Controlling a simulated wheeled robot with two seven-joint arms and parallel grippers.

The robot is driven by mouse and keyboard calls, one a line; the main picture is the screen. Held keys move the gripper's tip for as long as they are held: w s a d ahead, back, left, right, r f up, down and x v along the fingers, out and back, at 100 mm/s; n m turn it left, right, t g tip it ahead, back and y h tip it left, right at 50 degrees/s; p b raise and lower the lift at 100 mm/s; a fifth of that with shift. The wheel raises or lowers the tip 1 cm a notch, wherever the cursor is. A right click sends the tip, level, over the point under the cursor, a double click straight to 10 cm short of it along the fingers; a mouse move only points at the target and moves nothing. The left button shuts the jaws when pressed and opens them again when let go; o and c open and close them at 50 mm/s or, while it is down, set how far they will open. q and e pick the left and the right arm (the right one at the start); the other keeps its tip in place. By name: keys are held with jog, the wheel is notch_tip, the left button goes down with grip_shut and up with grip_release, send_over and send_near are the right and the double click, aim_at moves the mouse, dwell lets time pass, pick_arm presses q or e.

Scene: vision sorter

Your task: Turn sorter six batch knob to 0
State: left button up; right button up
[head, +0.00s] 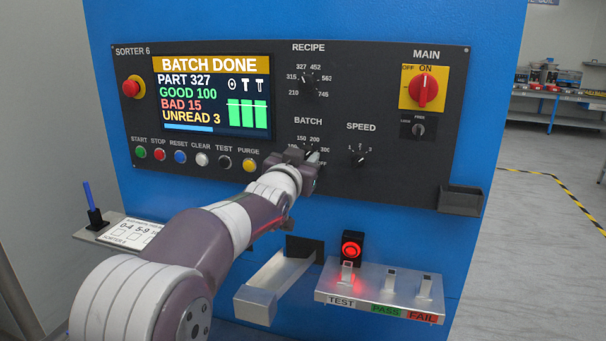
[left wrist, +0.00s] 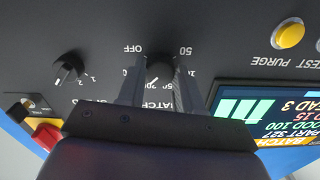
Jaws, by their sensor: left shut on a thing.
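The panel is marked SORTER 6. The batch knob (left wrist: 158,73) is a black dial knob, seen upside down in the left wrist view. OFF and 50 stand on its far side there, and 200 on its near side. A pale mark on it seems to point down-left, but I cannot read its exact setting. My left gripper (left wrist: 158,82) has a finger on each side of the knob and is shut on it. In the head view my left gripper (head: 305,174) covers the knob and part of its scale. No 0 label shows on this dial. My right gripper is not in view.
The screen (head: 212,98) reads BATCH DONE. The recipe knob (head: 311,80), speed knob (head: 358,158) and red main switch (head: 424,90) are nearby. A row of buttons, including yellow PURGE (head: 249,165), lies left. A metal chute (head: 275,285) and test rack (head: 380,294) jut out below.

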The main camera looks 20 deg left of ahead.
pick_arm(q)
jog(key=shift+r+m+b, duration=0.2)
jog(key=shift+m+b, duration=1.5)
jog(key=shift+m, duration=2.3)
jog(key=shift+r+m+b, duration=0.15)
jog(key=shift+m+b, duration=1.5)
jog(key=shift+m, duration=2.35)
jog(key=o, duration=0.7)
jog(key=shift+f, duration=0.1)
jog(key=o, duration=0.3)
jog(key=shift+d+f, duration=0.1)
jog(key=shift+o, duration=0.2)
